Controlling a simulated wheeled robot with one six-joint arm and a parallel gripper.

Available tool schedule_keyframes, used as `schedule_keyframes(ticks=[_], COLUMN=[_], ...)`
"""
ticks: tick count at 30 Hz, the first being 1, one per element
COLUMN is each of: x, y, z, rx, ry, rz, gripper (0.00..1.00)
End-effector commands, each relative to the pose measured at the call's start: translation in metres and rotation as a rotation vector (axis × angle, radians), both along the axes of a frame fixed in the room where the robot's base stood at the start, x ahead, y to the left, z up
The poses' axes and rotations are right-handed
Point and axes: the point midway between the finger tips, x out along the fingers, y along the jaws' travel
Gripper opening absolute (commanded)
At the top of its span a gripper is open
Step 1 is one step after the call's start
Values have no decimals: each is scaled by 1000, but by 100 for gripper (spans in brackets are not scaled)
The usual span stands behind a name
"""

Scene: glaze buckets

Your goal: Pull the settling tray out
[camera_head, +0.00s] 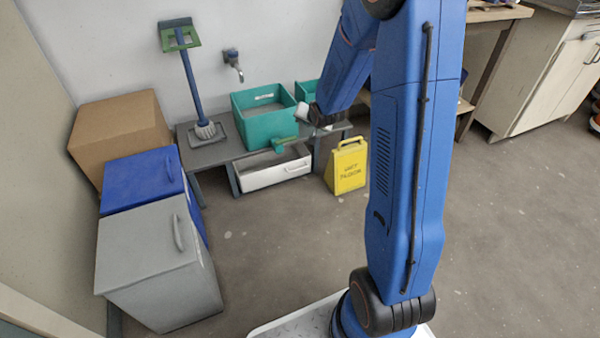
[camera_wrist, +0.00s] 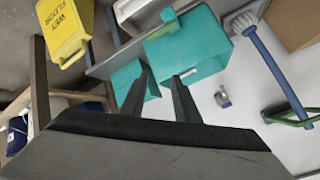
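The settling tray (camera_head: 272,172) looks like a shallow white tray with a grey inside, low under the front of the grey bench. Its long white front faces the open floor. A white corner at the top of the wrist view (camera_wrist: 128,9) seems to be the same tray. My gripper (camera_wrist: 160,77) shows two dark fingers set apart with nothing between them, so it is open. It hangs by the bench, above and right of the tray, not touching it. In the head view my wrist hides the fingertips.
A teal tub (camera_head: 264,115) stands on the bench (camera_head: 208,153), with a green piece (camera_head: 287,144) jutting over the tray. A yellow wet-floor sign (camera_head: 347,167) stands right of the tray. Blue (camera_head: 140,178) and grey (camera_head: 158,250) bins stand left. The floor ahead is clear.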

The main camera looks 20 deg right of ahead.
Motion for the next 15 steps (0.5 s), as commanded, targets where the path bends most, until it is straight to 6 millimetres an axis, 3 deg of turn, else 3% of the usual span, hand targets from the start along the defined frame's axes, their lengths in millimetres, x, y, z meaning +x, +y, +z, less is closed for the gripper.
schedule_keyframes(ticks=[6, 15], x=[32, 63], y=[-14, -30], z=[-54, -128], rx=[80, 208], ry=[-60, -150], rz=[-49, -109], gripper=[28, 28])
